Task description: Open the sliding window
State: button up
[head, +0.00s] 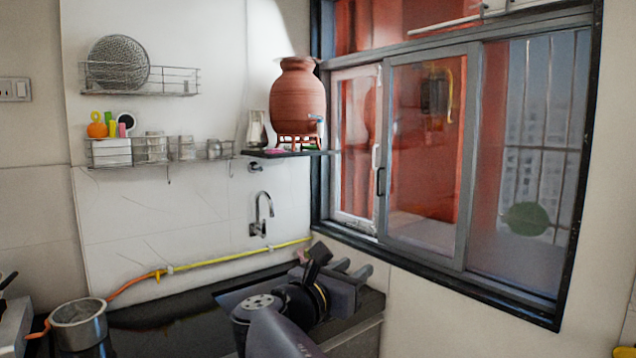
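The sliding window (470,45) is set in the right wall in a dark outer frame. A grey-framed glass pane (428,150) stands in its middle, with a small dark handle (380,182) on its left upright. A white-framed pane (354,150) with a white handle (376,158) shows at the left. Bars and a green round shape show through the right section (525,170). My gripper (352,270) is low over the counter, below and left of the window, apart from both handles. Its two fingers look spread, with nothing seen between them.
A clay waterpot (298,100) on a red stand sits on a small dark shelf (285,154) close to the window's left edge. A tap (262,212) and yellow hose (240,255) are on the wall behind my arm. A steel pot (79,325) stands at lower left.

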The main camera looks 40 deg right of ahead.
aim_at(473, 50)
jog(key=i+l+z, duration=0.1)
jog(key=i+l, duration=1.5)
jog(key=l, duration=0.2)
jog(key=i+l, duration=0.2)
jog(key=l, duration=0.15)
jog(key=i+l, duration=0.15)
jog(key=l, duration=0.2)
